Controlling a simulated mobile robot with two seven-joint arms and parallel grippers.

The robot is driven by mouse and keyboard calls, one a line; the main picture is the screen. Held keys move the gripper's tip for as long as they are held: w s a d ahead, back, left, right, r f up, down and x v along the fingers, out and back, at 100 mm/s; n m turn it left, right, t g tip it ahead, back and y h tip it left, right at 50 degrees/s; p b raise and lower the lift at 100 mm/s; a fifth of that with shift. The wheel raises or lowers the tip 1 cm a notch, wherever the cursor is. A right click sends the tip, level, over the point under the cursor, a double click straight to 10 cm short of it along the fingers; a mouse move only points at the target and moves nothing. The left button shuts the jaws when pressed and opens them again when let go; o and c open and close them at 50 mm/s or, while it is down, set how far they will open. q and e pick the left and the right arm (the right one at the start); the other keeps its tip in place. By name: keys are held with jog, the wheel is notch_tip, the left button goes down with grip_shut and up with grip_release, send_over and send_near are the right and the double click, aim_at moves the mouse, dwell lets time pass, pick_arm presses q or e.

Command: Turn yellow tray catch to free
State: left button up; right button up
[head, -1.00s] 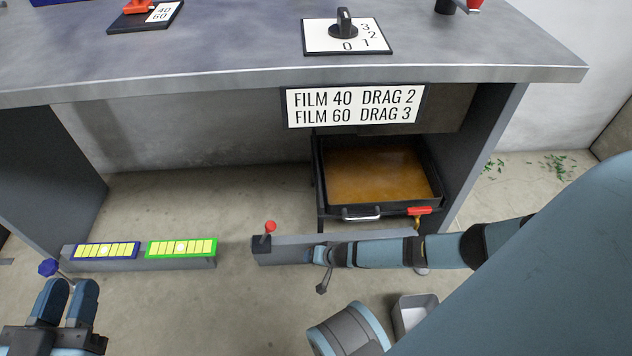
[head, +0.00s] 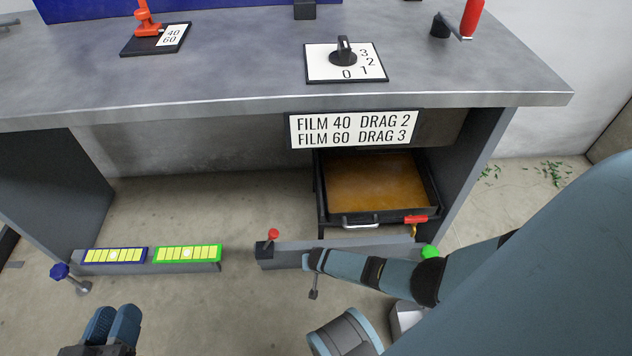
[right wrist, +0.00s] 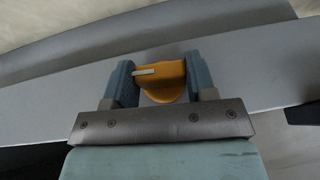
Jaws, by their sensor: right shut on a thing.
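The yellow catch (right wrist: 163,82) shows in the right wrist view as an orange-yellow knob with a pale bar, in front of a grey rail. My right gripper (right wrist: 160,68) is shut on it, one finger on each side. In the head view my right arm hides this catch and gripper. The black tray (head: 375,219) with brown-orange contents sits under the bench, with a silver handle and a red lever (head: 416,219) on its front. My left gripper (head: 113,322) is at the lower left with its fingers together, holding nothing visible.
The grey rail (head: 290,258) carries a red-topped lever (head: 272,237) and a green knob (head: 431,251). A blue knob (head: 60,271) stands beside the lit yellow panels (head: 115,255). A dial plate (head: 318,64) and a red device (head: 148,25) are on the bench (head: 230,60).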

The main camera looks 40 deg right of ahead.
pick_arm(q)
jog(key=shift+r, duration=0.2)
pick_arm(e)
jog(key=shift+h, duration=0.4)
pick_arm(q)
jog(key=shift+w+r, duration=0.1)
jog(key=shift+r, duration=0.15)
pick_arm(e)
jog(key=shift+g, duration=0.3)
jog(key=o, duration=0.9)
jog(key=shift+o, duration=0.2)
